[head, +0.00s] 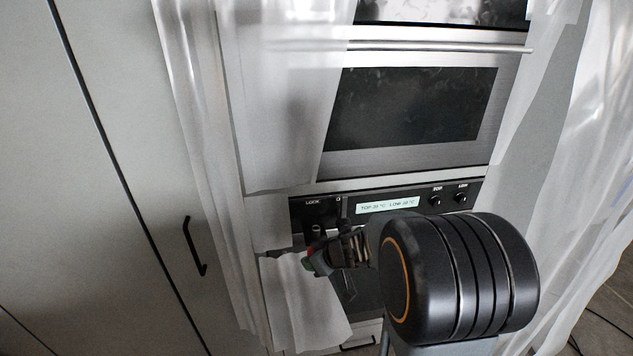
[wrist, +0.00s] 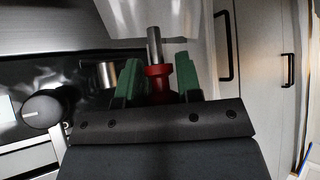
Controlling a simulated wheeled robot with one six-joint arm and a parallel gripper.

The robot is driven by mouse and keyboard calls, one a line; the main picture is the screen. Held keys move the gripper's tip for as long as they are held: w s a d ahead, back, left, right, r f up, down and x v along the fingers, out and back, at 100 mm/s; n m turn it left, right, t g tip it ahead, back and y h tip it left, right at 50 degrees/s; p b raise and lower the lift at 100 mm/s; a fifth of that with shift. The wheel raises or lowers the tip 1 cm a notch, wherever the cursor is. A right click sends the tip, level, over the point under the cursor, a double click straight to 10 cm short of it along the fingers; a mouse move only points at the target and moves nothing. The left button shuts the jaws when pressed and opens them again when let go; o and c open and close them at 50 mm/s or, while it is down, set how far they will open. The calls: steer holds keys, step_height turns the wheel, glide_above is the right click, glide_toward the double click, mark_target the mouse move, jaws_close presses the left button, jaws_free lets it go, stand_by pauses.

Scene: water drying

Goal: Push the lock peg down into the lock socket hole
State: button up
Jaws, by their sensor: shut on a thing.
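My gripper (wrist: 158,78) has green fingers, shut on the lock peg (wrist: 159,92), which has a red body and a grey metal shaft extending away from the gripper. In the head view my gripper (head: 318,262) is below the LOCK label, mostly seen from behind the wrist; only a bit of red shows at its tip. A short metal cylinder (wrist: 107,74) stands left of the fingers in the wrist view, apart from the peg; it looks like the lock socket. A dark upright cylinder (head: 317,231) shows under the LOCK label. The socket hole's opening cannot be made out.
The control panel (head: 335,205) has a lit display (head: 388,206) and two knobs (head: 447,201). A black knob (wrist: 42,111) is left in the wrist view. Translucent plastic sheeting (head: 285,100) hangs over the oven front (head: 410,155). Cabinet doors with a handle (head: 193,246) stand left.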

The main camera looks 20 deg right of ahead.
steer(key=s+d+r+n+g+y, duration=0.2)
steer(key=r+n, duration=0.1)
steer(key=r, duration=0.5)
steer(key=s+d+r+n+g+y, duration=0.1)
steer(key=s+d+r+n+g, duration=0.1)
steer(key=r, duration=0.6)
steer(key=shift+s+d+r+n+y, duration=0.3)
steer(key=shift+s+r+n+y, duration=0.15)
steer(key=shift+n, duration=0.65)
